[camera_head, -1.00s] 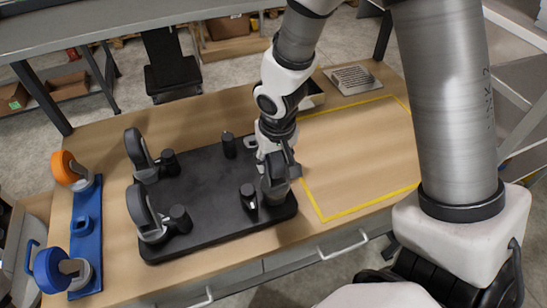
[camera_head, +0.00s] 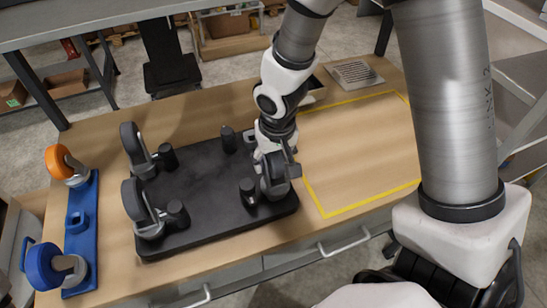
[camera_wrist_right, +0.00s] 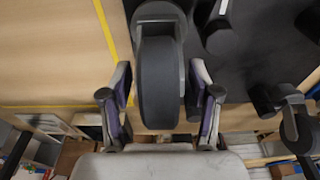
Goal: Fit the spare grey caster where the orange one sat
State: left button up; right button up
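A grey caster (camera_head: 276,187) with a dark wheel stands at the front right corner of the black plate (camera_head: 208,190). In the right wrist view, its wheel (camera_wrist_right: 159,85) is between the fingers of my right gripper (camera_wrist_right: 160,68). Narrow gaps show on both sides, so the fingers look open around it. My right gripper (camera_head: 276,158) partly hides this caster in the head view. The orange caster (camera_head: 59,162) stands at the far end of the blue rack (camera_head: 80,247). My left gripper is not in view.
Two grey casters (camera_head: 133,147) (camera_head: 134,202) stand on the plate's left side beside black posts. A blue caster (camera_head: 42,267) sits at the rack's near end; the middle socket (camera_head: 76,222) is empty. The yellow-outlined area (camera_head: 360,150) is clear. A grey grate (camera_head: 354,74) lies behind.

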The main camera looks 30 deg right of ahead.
jog(key=shift+r, duration=0.1)
jog(key=r, duration=0.4)
jog(key=s+r, duration=0.1)
jog(key=r, duration=0.6)
jog(key=shift+s+a+r, duration=0.2)
jog(key=shift+s+r, duration=0.15)
